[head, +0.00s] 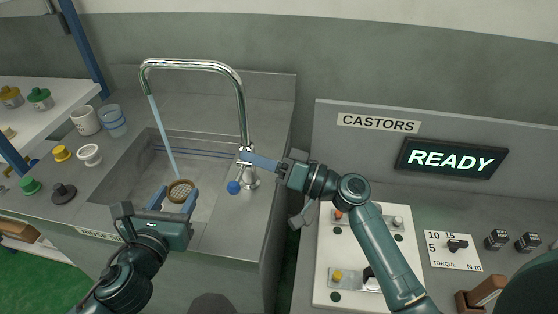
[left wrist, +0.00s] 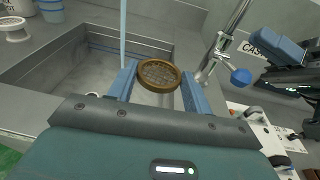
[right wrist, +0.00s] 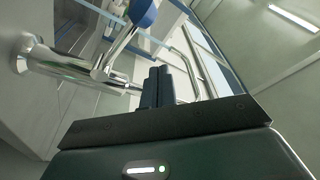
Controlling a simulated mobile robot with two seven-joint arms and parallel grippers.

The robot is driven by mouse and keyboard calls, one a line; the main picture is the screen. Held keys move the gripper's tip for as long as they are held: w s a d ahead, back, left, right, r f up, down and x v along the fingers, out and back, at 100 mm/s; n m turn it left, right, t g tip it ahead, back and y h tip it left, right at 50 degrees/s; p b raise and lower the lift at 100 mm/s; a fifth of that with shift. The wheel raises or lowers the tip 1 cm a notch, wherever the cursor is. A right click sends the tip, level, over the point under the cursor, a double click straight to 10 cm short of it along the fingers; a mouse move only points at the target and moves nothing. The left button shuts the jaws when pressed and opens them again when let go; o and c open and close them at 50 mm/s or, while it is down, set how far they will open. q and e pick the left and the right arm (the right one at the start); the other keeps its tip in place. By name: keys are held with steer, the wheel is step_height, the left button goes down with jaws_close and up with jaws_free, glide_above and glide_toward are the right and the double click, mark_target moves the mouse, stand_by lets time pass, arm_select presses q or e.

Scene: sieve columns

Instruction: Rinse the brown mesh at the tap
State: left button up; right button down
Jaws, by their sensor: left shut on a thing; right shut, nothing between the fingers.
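The brown mesh (head: 180,191) is a round sieve with a brown rim. My left gripper (head: 175,198) is shut on it and holds it level over the sink basin; the mesh also shows in the left wrist view (left wrist: 159,75). The chrome tap (head: 241,110) is running. Its thin blue water stream (head: 162,135) ends at the mesh's far edge in the head view, but passes left of the mesh in the left wrist view (left wrist: 123,35). My right gripper (head: 248,160) is shut and empty beside the tap's body, near the blue lever knob (head: 233,187).
The steel sink (head: 120,187) has raised walls. Left of it stand cups, a white dish (head: 89,154), yellow and green knobbed pieces and a black one. A white panel (head: 330,250) with switches and a READY sign (head: 452,159) are at the right.

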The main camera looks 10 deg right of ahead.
mark_target(238, 183)
arm_select(q)
steer(key=shift+r, duration=0.5)
steer(key=shift+r+p, duration=0.2)
steer(key=shift+p, duration=0.25)
steer(key=shift+r, duration=0.1)
arm_select(e)
steer(key=shift+s+a+f, duration=0.45)
steer(key=shift+a+f, duration=0.15)
steer(key=shift+f, duration=0.05)
steer(key=shift+s+a+f, duration=0.45)
steer(key=shift+a+f, duration=0.1)
steer(key=shift+f, duration=0.1)
